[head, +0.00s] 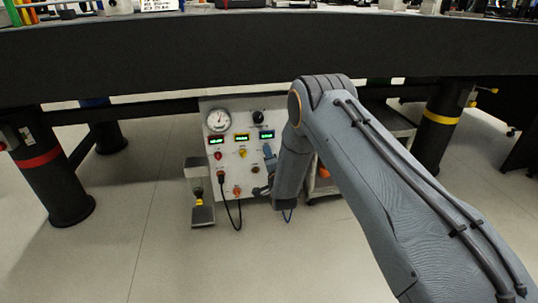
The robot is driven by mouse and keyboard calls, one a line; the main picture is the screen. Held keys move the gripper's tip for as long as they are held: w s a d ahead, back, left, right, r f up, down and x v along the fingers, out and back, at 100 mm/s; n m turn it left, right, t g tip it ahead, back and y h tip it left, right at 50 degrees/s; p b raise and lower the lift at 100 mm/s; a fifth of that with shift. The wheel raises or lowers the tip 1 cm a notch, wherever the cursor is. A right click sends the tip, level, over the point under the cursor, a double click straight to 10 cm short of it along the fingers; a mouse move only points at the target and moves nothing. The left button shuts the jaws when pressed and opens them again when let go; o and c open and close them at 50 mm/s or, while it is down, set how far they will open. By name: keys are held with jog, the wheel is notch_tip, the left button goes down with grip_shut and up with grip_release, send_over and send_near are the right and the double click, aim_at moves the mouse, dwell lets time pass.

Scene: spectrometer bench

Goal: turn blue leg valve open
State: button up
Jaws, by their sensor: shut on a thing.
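The leg with the blue band (95,102) stands at the back left, under the bench. Its band is partly covered by the bench's lower beam, and I cannot make out a valve on it. My gripper (260,190) is at the lower right of a white instrument panel, away from that leg. It is small in view and partly covered by my own wrist. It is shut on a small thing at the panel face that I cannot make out.
The panel (230,190) carries a round gauge (218,120), lit displays, knobs and a black cable (239,215). A red-banded leg (70,195) stands at left, a yellow-banded leg (436,140) at right. The bench (150,60) spans above. Floor in front is clear.

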jog(key=shift+f, duration=0.1)
dwell(0.3)
jog(key=o, duration=1.1)
jog(key=shift+c, duration=0.2)
jog(key=shift+s, duration=0.1)
jog(key=p+v, duration=0.2)
jog(key=v, duration=0.5)
jog(key=shift+s+p, duration=0.35)
jog(key=shift+p, duration=0.05)
jog(key=shift+d, duration=0.15)
